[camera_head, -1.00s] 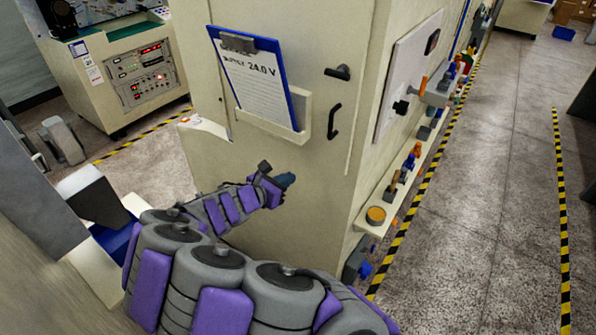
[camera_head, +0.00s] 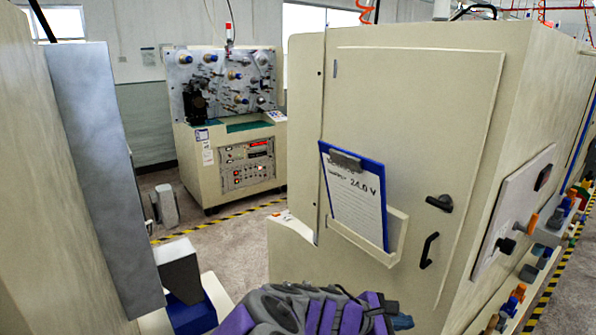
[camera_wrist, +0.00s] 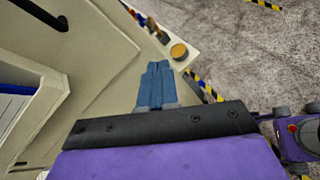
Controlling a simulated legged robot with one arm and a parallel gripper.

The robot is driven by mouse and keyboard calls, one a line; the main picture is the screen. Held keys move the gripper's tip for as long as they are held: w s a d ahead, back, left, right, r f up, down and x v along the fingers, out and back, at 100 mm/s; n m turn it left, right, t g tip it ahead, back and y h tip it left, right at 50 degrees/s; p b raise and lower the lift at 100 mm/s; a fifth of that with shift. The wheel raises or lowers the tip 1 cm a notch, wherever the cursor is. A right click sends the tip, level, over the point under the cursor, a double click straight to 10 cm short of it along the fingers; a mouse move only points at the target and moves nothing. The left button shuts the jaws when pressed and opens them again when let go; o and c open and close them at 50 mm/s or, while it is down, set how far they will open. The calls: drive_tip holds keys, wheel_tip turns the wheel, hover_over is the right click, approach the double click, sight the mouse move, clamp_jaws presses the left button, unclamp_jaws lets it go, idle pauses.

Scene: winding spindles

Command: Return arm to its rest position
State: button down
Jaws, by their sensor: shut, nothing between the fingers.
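My gripper (camera_wrist: 155,85) shows in the wrist view as two blue fingers lying side by side, shut with nothing between them. In the head view only its blue tip (camera_head: 402,322) shows at the bottom edge, beyond my folded grey and purple arm. The gripper is in front of the cream cabinet (camera_head: 420,110), low beside its door. The wrist view shows the cabinet panel (camera_wrist: 100,60) behind and left of the fingers. I cannot tell the exact gap between them. Most of my arm is below the head view.
A blue clipboard (camera_head: 355,200) sits in a holder on the cabinet, left of black handles (camera_head: 428,250). A shelf with knobs and an orange round part (camera_wrist: 179,52) runs along the cabinet's right side. A spindle machine (camera_head: 225,120) stands behind.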

drive_tip(key=s+d+m+g+y+b, duration=0.1)
drive_tip(key=s+d+m+g+y, duration=0.35)
drive_tip(key=s+m, duration=0.7)
drive_tip(key=s+a+f+m+y, duration=0.1)
drive_tip(key=s+a+y, duration=0.3)
drive_tip(key=s, duration=0.5)
drive_tip(key=s+a+f+m+y+b, duration=0.1)
drive_tip(key=s+a+m+y, duration=0.3)
drive_tip(key=s+a, duration=0.4)
drive_tip(key=shift+s+a+f+b, duration=0.2)
drive_tip(key=shift+s+b, duration=0.1)
drive_tip(key=shift+s, duration=0.35)
drive_tip(key=shift+d, duration=0.4)
